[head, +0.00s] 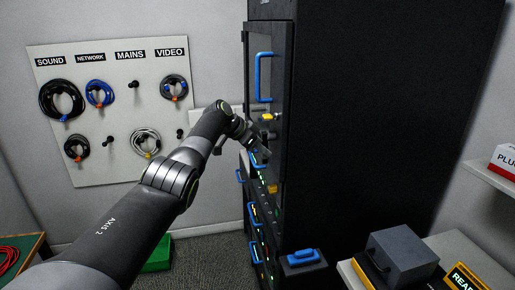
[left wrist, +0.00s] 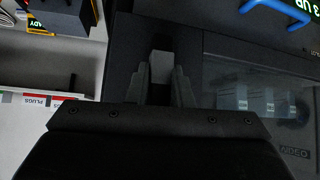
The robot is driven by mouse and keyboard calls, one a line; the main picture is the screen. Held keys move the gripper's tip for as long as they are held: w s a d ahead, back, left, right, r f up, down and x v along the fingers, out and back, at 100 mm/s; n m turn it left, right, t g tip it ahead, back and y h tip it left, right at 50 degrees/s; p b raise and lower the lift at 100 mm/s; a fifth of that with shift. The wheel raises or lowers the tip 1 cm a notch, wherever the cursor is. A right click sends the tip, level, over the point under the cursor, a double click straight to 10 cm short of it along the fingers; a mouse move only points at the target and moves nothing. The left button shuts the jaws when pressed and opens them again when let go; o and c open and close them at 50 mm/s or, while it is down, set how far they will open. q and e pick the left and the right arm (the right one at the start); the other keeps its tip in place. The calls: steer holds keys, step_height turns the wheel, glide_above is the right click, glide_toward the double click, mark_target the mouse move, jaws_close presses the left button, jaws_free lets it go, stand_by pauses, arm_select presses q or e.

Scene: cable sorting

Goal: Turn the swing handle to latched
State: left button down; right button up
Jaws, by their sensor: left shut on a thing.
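The tall black cabinet (head: 385,90) has a glass-panelled door (head: 283,60) with a blue pull handle (head: 264,78). My left gripper (head: 262,150) reaches to the door's front, below that pull handle. In the left wrist view, my left gripper (left wrist: 160,88) is shut on a pale grey bar, which I take to be the swing handle (left wrist: 160,66). The fingers sit on both sides of it, against the dark door frame next to the glass. Most of the handle is hidden by the fingers, and its turn angle cannot be told. My right gripper is not in view.
Several drawers with blue handles (head: 253,214) and green lights lie lower on the cabinet. A board of coiled cables (head: 110,108) hangs on the left wall. A grey box (head: 402,256) stands on the bench at lower right. A green box (head: 158,256) is on the floor.

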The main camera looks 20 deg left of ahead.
arm_select(q)
steer(key=shift+f, duration=0.1)
stand_by(0.3)
steer(key=c, duration=1.3)
jaws_free()
steer(key=b+v, duration=0.7)
steer(key=v, duration=1)
steer(key=shift+r, duration=0.2)
steer(key=shift+a+f, duration=0.1)
